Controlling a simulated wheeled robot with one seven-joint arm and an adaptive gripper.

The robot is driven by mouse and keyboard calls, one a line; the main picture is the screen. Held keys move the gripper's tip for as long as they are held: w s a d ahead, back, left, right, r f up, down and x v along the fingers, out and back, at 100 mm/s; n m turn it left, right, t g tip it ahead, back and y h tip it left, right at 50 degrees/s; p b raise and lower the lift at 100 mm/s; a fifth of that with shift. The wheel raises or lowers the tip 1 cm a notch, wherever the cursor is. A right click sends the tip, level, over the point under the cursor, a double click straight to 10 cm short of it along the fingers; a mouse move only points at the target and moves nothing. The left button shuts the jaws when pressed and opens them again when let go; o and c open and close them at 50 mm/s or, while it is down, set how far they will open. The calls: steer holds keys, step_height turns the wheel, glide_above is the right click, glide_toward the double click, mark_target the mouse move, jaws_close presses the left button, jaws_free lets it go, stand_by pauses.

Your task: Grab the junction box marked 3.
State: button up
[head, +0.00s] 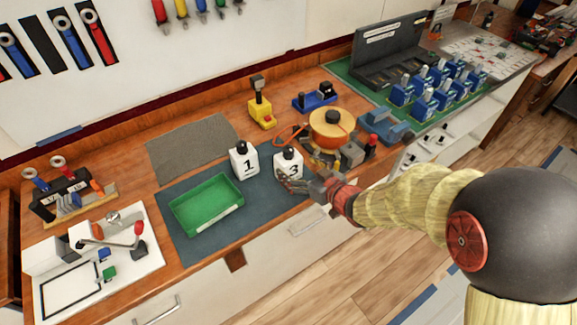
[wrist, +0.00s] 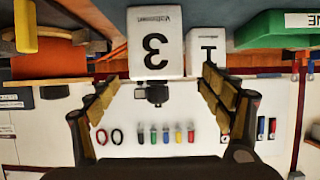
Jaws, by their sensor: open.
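The junction box marked 3 (head: 289,158) is a white block with a black top piece, standing upright on the dark blue-grey mat (head: 213,244). My gripper (head: 297,183) is open and empty at its front side, and partly covers its lower part in the head view. In the wrist view, which is upside down, box 3 (wrist: 156,38) lies ahead of the open fingers (wrist: 160,88), roughly centred between them. I cannot tell whether the fingertips reach past its front face. The similar box marked 1 (head: 244,161) stands just left of it in the head view.
A green tray (head: 206,205) lies left of the boxes. An orange round reel (head: 333,127) and a grey-and-red device (head: 362,150) stand close on the right. A yellow tool (head: 261,112) stands behind. The grey mat (head: 192,147) at the back is bare.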

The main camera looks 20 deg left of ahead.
mark_target(288, 159)
steer(key=b+x, duration=0.2)
steer(key=x, duration=0.5)
steer(key=shift+w+d, duration=0.2)
steer(key=shift+r, duration=0.1)
steer(key=shift+c, duration=0.7)
steer(key=c, duration=1.5)
steer(key=shift+r, duration=0.1)
steer(key=shift+c, duration=0.2)
